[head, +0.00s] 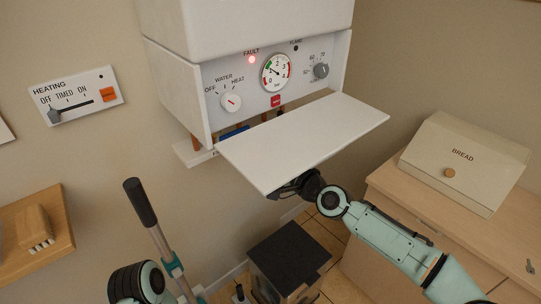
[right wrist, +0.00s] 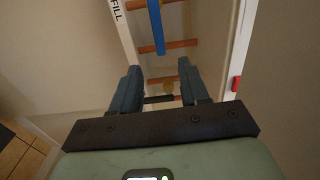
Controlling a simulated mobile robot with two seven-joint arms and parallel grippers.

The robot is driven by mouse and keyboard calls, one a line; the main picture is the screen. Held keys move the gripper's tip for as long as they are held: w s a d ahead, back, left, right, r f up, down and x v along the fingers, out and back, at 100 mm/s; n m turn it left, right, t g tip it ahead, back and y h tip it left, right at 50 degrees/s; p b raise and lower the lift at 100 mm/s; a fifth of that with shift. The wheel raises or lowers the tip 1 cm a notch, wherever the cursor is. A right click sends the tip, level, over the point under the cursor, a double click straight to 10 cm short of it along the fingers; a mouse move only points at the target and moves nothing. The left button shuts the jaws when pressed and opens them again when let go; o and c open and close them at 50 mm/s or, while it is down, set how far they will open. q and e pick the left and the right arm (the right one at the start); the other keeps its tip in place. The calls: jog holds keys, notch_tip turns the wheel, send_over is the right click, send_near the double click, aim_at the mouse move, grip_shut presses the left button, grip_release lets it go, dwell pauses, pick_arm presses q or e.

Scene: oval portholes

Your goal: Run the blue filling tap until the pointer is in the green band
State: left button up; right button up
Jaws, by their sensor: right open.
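The pressure gauge (head: 276,72) is on the white boiler's front panel, with a green band at its upper left and red parts. Its dark pointer leans up and left, near the green band; it is too small to tell if it is inside. The blue filling tap (head: 235,132) shows partly behind the lowered flap. In the right wrist view the blue tap handle (right wrist: 156,25) lies across a copper pipe, ahead of my fingers. My right gripper (right wrist: 158,76) is open and empty; in the head view it (head: 298,186) is under the flap. My left gripper is not distinguishable in view.
The lowered white flap (head: 303,140) overhangs my right gripper. A red fault lamp (head: 252,59) is lit. A "FILL" label (right wrist: 116,10) marks the left edge. A bread box (head: 463,162) stands on the right cabinet; a dark-topped bin (head: 289,254) is below.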

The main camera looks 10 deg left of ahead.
jog(key=shift+f, duration=0.1)
dwell(0.3)
jog(key=s+d+f+n+g+h+p, duration=0.1)
jog(key=s+d+f+g+h+p, duration=0.15)
jog(key=f, duration=0.85)
jog(key=s+d+f+n+g+h+p, duration=0.1)
jog(key=s+f, duration=0.3)
jog(key=f, duration=0.7)
jog(key=s+d+f+g+h+p, duration=0.15)
jog(key=s+f, duration=0.25)
jog(key=f, duration=0.7)
jog(key=s+d+f+n+g+h+p, duration=0.1)
jog(key=s+d+f+g+p, duration=0.2)
jog(key=s+f, duration=0.5)
jog(key=s+d+f+g+h, duration=0.1)
jog(key=s+d+f, duration=0.1)
jog(key=s+d, duration=0.2)
jog(key=s+d+f+g+h+p, duration=0.1)
jog(key=s+d, duration=0.3)
jog(key=s, duration=0.7)
jog(key=s+d+f+n+g+h, duration=0.1)
jog(key=s+d+f+g, duration=0.1)
jog(key=s+d, duration=0.3)
jog(key=s+g, duration=0.1)
jog(key=s, duration=0.2)
jog(key=shift+s+f+h+p, duration=0.25)
jog(key=shift+f+h+p, duration=0.05)
jog(key=shift+h+p, duration=0.1)
